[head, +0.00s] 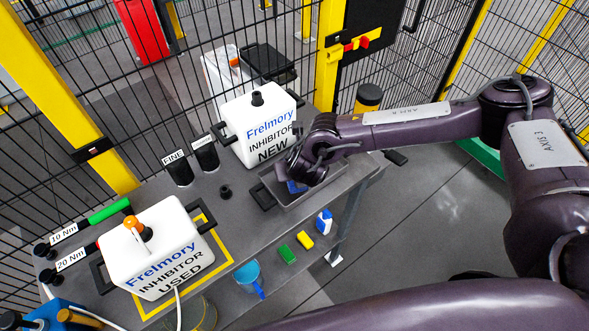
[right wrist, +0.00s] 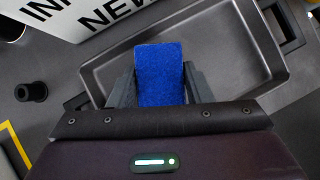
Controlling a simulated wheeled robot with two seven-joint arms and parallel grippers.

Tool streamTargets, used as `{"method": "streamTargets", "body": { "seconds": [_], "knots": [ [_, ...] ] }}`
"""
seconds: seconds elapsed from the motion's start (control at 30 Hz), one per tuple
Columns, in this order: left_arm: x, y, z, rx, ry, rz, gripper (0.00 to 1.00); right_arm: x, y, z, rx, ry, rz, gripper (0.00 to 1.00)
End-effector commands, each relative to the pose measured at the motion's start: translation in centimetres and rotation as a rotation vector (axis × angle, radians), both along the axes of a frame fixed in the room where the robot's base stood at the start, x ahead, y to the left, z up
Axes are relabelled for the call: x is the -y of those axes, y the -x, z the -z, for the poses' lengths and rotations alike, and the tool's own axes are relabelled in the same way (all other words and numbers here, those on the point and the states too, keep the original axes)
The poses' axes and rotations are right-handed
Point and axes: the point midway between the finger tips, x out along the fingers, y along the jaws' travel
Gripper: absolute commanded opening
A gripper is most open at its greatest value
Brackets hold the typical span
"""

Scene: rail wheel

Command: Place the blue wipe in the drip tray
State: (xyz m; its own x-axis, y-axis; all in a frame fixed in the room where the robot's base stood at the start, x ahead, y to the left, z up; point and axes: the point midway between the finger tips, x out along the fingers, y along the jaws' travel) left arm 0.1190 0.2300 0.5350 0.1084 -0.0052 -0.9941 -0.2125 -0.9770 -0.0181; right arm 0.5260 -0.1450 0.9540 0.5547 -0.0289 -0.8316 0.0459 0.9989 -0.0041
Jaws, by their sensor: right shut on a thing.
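The blue wipe (right wrist: 160,75) is a flat blue block between the two dark fingers of my right gripper (right wrist: 160,84), which is shut on it. In the right wrist view the wipe is over the grey drip tray (right wrist: 222,90). I cannot tell whether it touches the tray floor. In the head view the drip tray (head: 318,190) sits at the table's right end, and my right gripper (head: 296,180) is over its left part with a bit of blue wipe (head: 297,187) showing below. My left gripper is not in view.
The white NEW container (head: 258,125) stands behind the tray. The USED container (head: 155,250) stands front left inside a yellow outline.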

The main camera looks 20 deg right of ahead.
Motion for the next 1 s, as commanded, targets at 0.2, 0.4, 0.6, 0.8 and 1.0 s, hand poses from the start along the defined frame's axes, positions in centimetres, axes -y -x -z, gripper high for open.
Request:
{"method": "streamTargets", "body": {
  "seconds": [0.2,0.4,0.6,0.8,1.0],
  "knots": [
    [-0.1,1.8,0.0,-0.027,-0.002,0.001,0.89,0.0,-0.1,1.2,0.003,0.000,0.000,0.27],
    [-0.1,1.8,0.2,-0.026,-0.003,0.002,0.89,0.0,-0.1,1.3,0.002,0.000,0.000,0.27],
    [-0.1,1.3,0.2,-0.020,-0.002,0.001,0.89,0.0,-0.1,1.3,0.002,0.000,0.000,0.63],
    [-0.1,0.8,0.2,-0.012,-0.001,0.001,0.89,0.0,-0.1,1.3,0.002,0.000,0.000,0.67],
    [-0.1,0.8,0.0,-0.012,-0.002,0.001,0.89,0.0,0.1,0.9,0.002,-0.001,-0.001,0.67]
  ]
}}
